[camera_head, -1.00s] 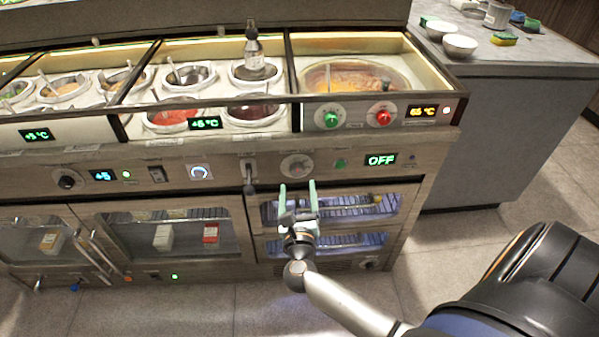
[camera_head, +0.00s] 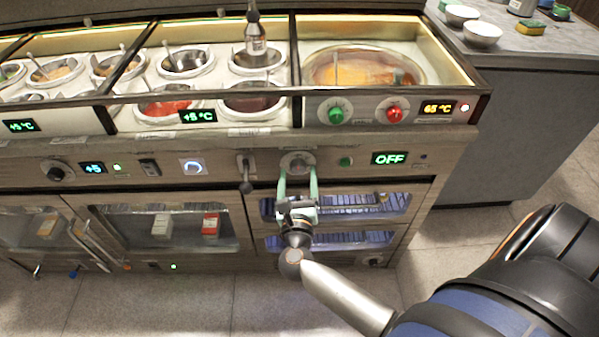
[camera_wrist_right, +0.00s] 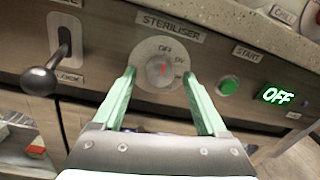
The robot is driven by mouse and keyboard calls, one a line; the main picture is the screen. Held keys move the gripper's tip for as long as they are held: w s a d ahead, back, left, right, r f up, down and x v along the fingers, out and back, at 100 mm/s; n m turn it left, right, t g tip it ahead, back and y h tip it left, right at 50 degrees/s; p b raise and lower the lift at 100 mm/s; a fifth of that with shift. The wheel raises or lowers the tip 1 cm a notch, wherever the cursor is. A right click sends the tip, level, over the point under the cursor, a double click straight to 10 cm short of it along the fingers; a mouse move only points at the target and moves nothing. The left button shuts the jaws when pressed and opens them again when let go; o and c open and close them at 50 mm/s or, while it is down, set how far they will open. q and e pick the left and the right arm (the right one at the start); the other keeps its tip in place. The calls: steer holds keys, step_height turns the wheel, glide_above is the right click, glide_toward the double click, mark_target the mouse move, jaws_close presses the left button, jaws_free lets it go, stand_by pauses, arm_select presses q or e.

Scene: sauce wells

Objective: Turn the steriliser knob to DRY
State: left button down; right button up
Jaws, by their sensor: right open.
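The steriliser knob (camera_wrist_right: 163,71) is a round grey knob with a red mark, on a pale dial under the word STERILISER in the right wrist view. Dial lettering around it includes OFF and a partly readable word at its right. The knob also shows in the head view (camera_head: 298,161). My right gripper (camera_wrist_right: 160,80) is open, its two green fingers pointing at the panel, one on each side of the knob. In the head view my right gripper (camera_head: 298,178) sits just below and in front of the knob. I cannot tell whether the fingers touch it. My left gripper is out of view.
A lock lever with a dark ball (camera_wrist_right: 38,81) stands out left of the knob. A green START button (camera_wrist_right: 228,86) and a display reading OFF (camera_wrist_right: 275,95) are at its right. The steriliser's glass door (camera_head: 345,205) is below, and sauce wells are above.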

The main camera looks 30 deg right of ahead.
stand_by(0.3)
jaws_close()
stand_by(0.5)
